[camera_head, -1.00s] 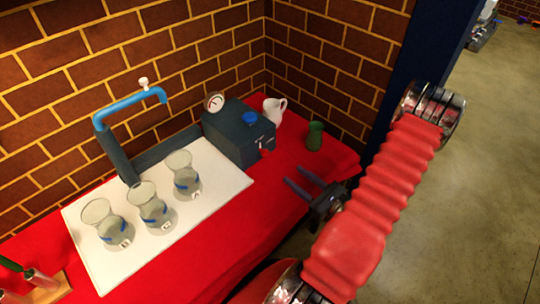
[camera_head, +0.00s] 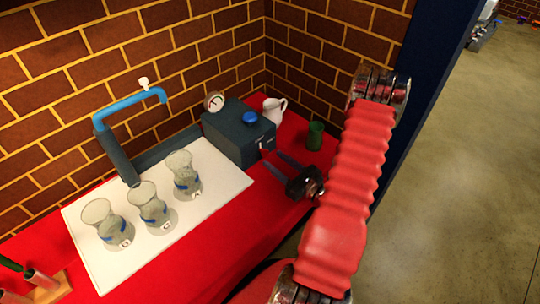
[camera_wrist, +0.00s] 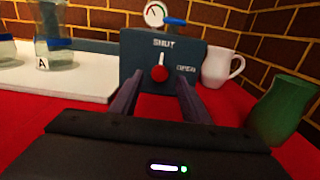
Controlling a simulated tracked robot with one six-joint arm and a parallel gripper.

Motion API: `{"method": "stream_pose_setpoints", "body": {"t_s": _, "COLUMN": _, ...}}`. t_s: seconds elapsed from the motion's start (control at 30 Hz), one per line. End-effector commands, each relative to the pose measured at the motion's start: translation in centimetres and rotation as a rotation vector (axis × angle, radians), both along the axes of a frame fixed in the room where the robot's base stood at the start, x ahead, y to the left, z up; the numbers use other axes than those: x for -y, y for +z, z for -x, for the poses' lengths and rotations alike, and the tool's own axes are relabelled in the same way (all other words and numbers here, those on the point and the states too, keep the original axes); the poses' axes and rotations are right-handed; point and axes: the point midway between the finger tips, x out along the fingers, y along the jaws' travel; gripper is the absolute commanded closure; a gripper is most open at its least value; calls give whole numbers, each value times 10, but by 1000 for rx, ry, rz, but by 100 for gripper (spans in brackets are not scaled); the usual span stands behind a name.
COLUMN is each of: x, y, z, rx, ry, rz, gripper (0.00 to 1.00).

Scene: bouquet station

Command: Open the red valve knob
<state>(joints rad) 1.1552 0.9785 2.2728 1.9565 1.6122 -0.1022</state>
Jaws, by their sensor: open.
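The red valve knob (camera_wrist: 159,74) is on the front of a dark grey box (camera_wrist: 133,55). Its white pointer stands upright toward the word SHUT, with OPEN printed to the right. In the head view the box (camera_head: 238,135) stands at the back of the red table, with a blue knob (camera_head: 250,117) on top. My gripper (camera_head: 270,160) is open and empty in front of the box. In the wrist view its two fingers (camera_wrist: 156,90) point at the box, one on each side of and below the knob. I cannot tell whether they touch the box.
Three glass vases (camera_head: 187,174) stand on a white board (camera_head: 215,210) left of the box. A white pitcher (camera_wrist: 222,66) and a green cup (camera_wrist: 281,108) stand to its right. A gauge (camera_wrist: 155,14) and a blue pipe (camera_head: 130,105) are behind. Brick walls close the back.

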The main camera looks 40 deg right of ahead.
Motion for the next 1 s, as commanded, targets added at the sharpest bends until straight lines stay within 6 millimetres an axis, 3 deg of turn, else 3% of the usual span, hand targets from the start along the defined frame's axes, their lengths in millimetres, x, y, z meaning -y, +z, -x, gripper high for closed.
{"method": "stream_pose_setpoints", "body": {"t_s": 0.3, "x": -1, "y": 0, "z": -34, "rx": 0, "ry": 2, "rz": 1, "gripper": 58}}
{"method": "stream_pose_setpoints", "body": {"t_s": 0.7, "x": -1, "y": 0, "z": -41, "rx": 0, "ry": 0, "rz": -1, "gripper": 58}}
{"method": "stream_pose_setpoints", "body": {"t_s": 1.0, "x": -1, "y": 0, "z": -40, "rx": 0, "ry": 0, "rz": -1, "gripper": 78}}
